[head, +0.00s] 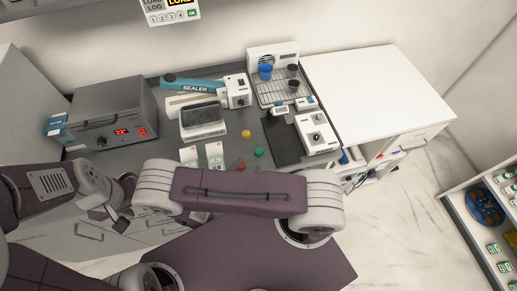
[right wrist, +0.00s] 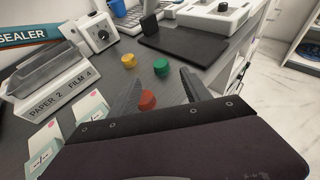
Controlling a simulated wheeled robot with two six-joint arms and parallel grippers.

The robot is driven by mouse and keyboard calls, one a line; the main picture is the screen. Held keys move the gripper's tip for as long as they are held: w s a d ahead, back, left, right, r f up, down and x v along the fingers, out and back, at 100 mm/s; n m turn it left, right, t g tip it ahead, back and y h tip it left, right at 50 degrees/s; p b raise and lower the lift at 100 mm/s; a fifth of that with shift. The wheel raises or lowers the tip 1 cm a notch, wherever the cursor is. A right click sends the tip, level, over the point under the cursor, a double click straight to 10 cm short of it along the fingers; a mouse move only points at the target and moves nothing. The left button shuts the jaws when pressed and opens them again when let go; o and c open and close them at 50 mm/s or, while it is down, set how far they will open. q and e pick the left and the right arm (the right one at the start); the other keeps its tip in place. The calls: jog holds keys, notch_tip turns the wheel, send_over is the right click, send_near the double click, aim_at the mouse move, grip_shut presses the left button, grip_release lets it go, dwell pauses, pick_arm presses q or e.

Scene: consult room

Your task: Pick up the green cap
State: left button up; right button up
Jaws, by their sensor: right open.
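The green cap (head: 258,152) lies on the dark grey worktop, between a yellow cap (head: 246,134) and a red cap (head: 241,166). In the right wrist view the green cap (right wrist: 161,66) sits beyond the fingertips, upper middle. My right gripper (right wrist: 160,88) is open, with one dark finger on each side. The red cap (right wrist: 148,99) shows close by the left finger; the green cap is farther off and free of both fingers. In the head view my right arm's purple link hides most of this gripper. My left arm is at the left edge; its jaws are unclear.
A black mat (head: 280,140) lies right of the green cap. White label cards (head: 214,155) lie left of the red cap. A paper-and-film box (head: 203,130), a sealer (head: 193,84) and a rack tray (head: 277,97) stand behind. The white counter (head: 375,85) is bare.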

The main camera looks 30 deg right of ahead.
aim_at(258, 152)
jog(key=b+x, duration=0.1)
jog(key=x, duration=0.3)
jog(key=shift+f, duration=0.1)
jog(key=shift+w+d, duration=0.2)
jog(key=shift+w, duration=0.05)
jog(key=b+x, duration=0.1)
jog(key=x, duration=0.3)
jog(key=shift+d+f+b, duration=0.3)
jog(key=shift+b, duration=0.05)
jog(key=shift+w+d, duration=0.15)
jog(key=shift+w, duration=0.05)
jog(key=shift+s+r, duration=0.1)
jog(key=c, duration=1)
grip_shut()
